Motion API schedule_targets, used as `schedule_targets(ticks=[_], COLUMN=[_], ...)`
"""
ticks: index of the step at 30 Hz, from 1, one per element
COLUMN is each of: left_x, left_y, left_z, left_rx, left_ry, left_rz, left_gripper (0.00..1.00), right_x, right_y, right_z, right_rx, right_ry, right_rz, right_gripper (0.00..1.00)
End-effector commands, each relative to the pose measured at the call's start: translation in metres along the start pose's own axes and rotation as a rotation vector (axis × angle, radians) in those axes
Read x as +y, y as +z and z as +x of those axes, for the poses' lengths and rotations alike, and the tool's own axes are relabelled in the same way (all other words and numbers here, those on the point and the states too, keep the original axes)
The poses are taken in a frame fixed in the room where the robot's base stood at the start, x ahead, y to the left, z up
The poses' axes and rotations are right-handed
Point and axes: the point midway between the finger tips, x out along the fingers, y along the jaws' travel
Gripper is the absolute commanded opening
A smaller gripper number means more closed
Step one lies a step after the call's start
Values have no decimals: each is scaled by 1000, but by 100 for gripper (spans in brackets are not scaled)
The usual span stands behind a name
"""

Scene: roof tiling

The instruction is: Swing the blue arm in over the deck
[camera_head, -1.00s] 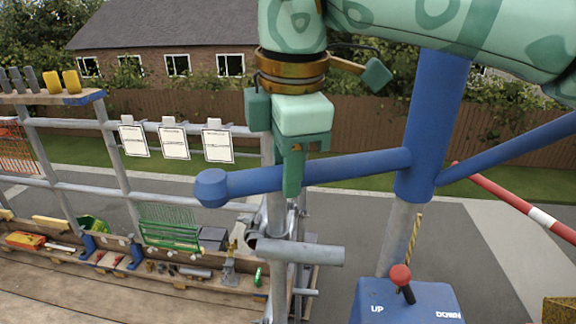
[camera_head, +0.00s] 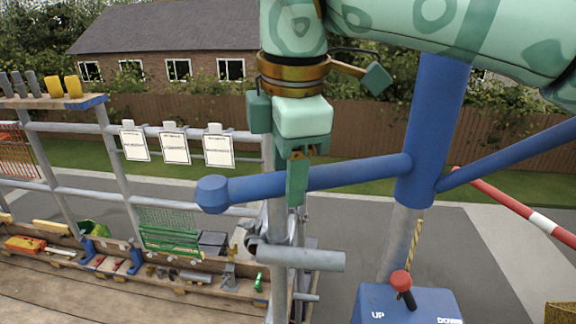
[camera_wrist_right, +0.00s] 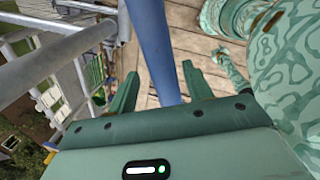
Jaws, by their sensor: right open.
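The blue arm (camera_head: 350,174) is a round bar reaching left from a thick blue post (camera_head: 432,125); it ends in a rounded knob (camera_head: 212,195). My right gripper (camera_head: 297,190) comes down from above onto the bar between knob and post. In the right wrist view, my right gripper's (camera_wrist_right: 160,75) two green fingers stand open, one on each side of the blue bar (camera_wrist_right: 152,45), with some gap visible. The wooden deck (camera_head: 60,290) lies at lower left in the head view. The knob is on the scaffold side of the post. My left gripper is out of view.
Grey scaffold rails (camera_head: 75,191) edge the deck, with paper sheets (camera_head: 175,148) hanging on them. A scaffold upright (camera_head: 278,225) stands directly below the bar. A blue control box (camera_head: 405,304) with a red-knobbed lever (camera_head: 402,280) stands at the post's foot. A red-and-white pole (camera_head: 510,205) slopes at right.

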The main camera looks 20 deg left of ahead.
Motion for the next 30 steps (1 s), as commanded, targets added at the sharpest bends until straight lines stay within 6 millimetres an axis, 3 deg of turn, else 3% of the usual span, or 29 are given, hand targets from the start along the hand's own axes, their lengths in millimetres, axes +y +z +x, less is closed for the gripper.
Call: schedule_targets(ticks=[5, 12, 18, 24, 30], left_x=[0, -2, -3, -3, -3], left_y=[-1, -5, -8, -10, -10], left_z=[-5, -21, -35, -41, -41], left_rx=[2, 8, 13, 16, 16], left_ry=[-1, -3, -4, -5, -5], left_rz=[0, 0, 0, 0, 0], left_gripper=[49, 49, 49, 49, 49], right_x=[1, 2, 2, 2, 2], right_y=[0, 0, 0, 0, 1], right_z=[-28, -97, -141, -160, -161], right_rx=[-1, -3, -1, 0, 1], right_ry=[4, 6, 5, 3, 1], right_rz=[2, 4, 3, 3, 2], right_gripper=[50, 50, 50, 50, 50])
